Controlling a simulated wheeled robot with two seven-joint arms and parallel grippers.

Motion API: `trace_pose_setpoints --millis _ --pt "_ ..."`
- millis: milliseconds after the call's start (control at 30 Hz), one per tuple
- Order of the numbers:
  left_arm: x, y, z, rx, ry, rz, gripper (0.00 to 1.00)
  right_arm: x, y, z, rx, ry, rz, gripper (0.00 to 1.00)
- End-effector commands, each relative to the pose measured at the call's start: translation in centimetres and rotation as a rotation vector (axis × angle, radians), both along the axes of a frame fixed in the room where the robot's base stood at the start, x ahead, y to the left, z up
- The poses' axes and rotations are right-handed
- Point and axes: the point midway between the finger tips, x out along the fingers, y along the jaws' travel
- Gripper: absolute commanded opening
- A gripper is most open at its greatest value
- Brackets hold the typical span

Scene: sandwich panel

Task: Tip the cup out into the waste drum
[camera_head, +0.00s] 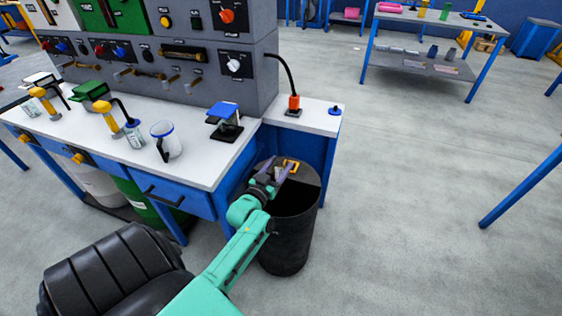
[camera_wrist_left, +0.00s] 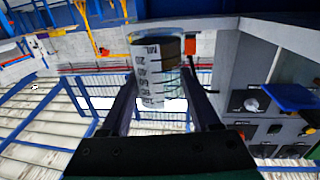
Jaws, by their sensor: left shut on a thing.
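My left gripper (camera_head: 277,174) is over the top of the drum. In the left wrist view, my left gripper (camera_wrist_left: 160,100) is shut on a clear cup (camera_wrist_left: 152,92) with black scale marks. A dark brownish area shows in the upper part of the cup; I cannot tell whether it is contents. In the head view the cup is mostly hidden by the fingers, and its tilt is unclear. My right gripper is out of view.
The floor right of the drum is clear.

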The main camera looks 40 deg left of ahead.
Motion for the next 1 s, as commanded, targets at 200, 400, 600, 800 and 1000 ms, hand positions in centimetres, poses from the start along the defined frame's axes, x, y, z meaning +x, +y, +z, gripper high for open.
trace_pose_setpoints --millis 200,400,600,800,1000 --pt "0.4 0.6 -0.9 -0.072 -0.025 0.012 0.03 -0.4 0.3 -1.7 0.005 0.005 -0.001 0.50" --pt "0.6 -0.1 -2.9 -0.279 -0.098 0.011 0.03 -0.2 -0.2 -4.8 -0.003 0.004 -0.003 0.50" --pt "0.8 -0.7 -4.6 -0.507 -0.176 0.012 0.03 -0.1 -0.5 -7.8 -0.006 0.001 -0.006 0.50" --pt "1.0 -1.3 -6.2 -0.774 -0.269 0.011 0.03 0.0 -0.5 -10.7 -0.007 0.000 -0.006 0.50" --pt "1.2 -1.7 -6.8 -0.953 -0.328 0.011 0.03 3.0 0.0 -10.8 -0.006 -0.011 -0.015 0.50"
